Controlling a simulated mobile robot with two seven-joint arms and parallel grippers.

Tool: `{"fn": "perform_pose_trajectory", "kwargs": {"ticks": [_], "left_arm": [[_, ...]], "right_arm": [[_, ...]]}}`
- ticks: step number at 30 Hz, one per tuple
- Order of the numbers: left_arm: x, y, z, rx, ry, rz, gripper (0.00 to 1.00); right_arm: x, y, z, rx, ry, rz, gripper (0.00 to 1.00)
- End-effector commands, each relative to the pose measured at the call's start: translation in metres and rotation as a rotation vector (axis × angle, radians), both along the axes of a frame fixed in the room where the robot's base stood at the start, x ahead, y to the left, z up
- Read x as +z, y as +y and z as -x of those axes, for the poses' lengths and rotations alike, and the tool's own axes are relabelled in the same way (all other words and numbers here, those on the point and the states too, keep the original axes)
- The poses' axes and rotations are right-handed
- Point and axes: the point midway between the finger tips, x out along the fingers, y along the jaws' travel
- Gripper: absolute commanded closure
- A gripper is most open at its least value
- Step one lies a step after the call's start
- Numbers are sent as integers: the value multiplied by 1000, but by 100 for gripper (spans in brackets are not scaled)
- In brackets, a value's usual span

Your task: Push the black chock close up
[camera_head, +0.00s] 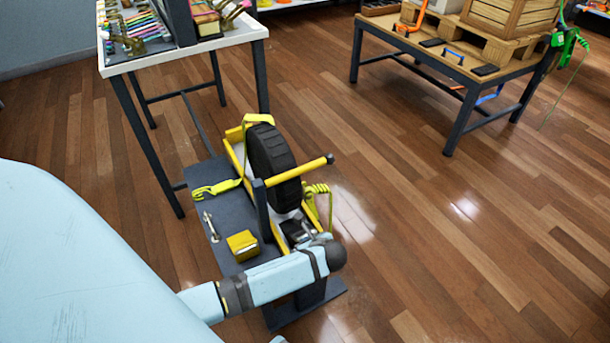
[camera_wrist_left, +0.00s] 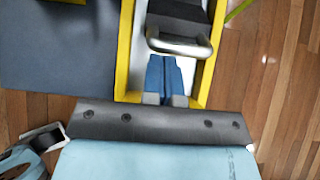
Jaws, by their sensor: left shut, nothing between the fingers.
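The black chock (camera_head: 297,229) sits in a yellow-edged channel (camera_head: 236,158) at the near end, behind the black wheel (camera_head: 272,155) as seen from above; my left arm partly hides it. In the left wrist view the chock (camera_wrist_left: 178,12) shows dark faces and a rounded metal handle bar (camera_wrist_left: 182,47), between the yellow rails. My left gripper (camera_wrist_left: 164,58) is shut and empty, its blue fingertips low in the channel just short of the handle bar. I cannot tell whether they touch it. My right gripper is not in view.
A yellow box (camera_head: 242,245) sits on the dark deck beside the channel. Yellow straps (camera_head: 217,188) lie by the wheel, and a yellow bar (camera_head: 300,172) crosses it. A white-topped table (camera_head: 238,33) stands behind; a wooden table (camera_head: 425,55) stands back right. Wooden floor is clear at right.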

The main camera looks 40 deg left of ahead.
Motion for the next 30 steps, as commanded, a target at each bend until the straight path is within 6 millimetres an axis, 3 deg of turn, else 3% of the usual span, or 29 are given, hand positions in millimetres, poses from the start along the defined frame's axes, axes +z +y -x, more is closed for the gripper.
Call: {"fn": "perform_pose_trajectory", "kwargs": {"ticks": [14,18,21,26,30], "left_arm": [[1,0,-1,0,0,0,100],[6,16,-8,1,0,-5,100],[8,37,-16,1,1,-6,100],[4,65,-26,2,2,-4,100],[-1,74,-29,3,4,-3,100]], "right_arm": [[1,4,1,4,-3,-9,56],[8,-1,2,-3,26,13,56],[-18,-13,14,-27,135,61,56],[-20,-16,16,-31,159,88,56],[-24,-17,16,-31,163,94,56]]}}
